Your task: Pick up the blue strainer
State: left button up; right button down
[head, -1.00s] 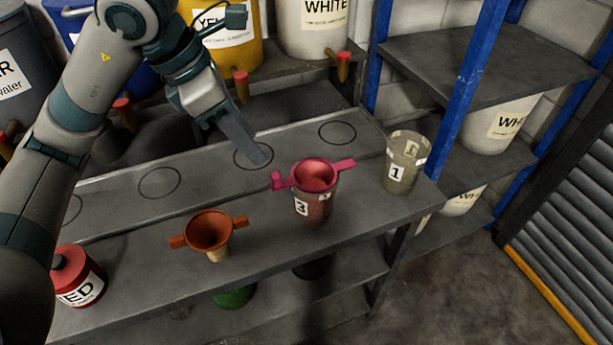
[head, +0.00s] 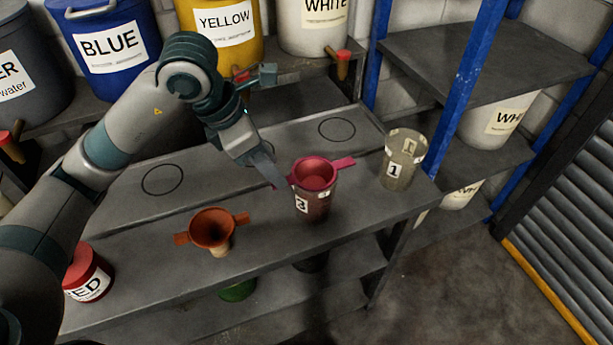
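No blue strainer shows in the head view. A pink strainer (head: 315,170) with two side tabs sits in the mouth of a cup marked 3 (head: 314,206), which looks dark reddish. An orange strainer (head: 212,230) with two tabs stands on the bench to the left. My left gripper (head: 278,181) reaches down from the upper left, fingertips at the pink strainer's left tab, which they cover. Its fingers are seen edge-on, so I cannot tell their gap or whether they touch the tab. My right gripper is out of view.
A clear cup marked 1 (head: 403,160) stands to the right on the bench (head: 270,250). A red container (head: 88,273) is at the left front. Large blue (head: 103,35), yellow (head: 222,32) and white (head: 314,25) tap containers line the back. A blue-posted shelf (head: 470,60) rises at right.

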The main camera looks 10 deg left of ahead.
pick_arm(q)
jog(key=shift+f, duration=0.1)
jog(key=shift+p+x, duration=0.8)
jog(key=shift+x, duration=0.05)
jog(key=shift+s+p+x, duration=0.2)
jog(key=shift+p+x, duration=0.2)
jog(key=shift+x, duration=0.6)
jog(key=shift+w+d+f, duration=0.15)
jog(key=shift+f, duration=0.55)
jog(key=shift+c, duration=0.3)
grip_shut()
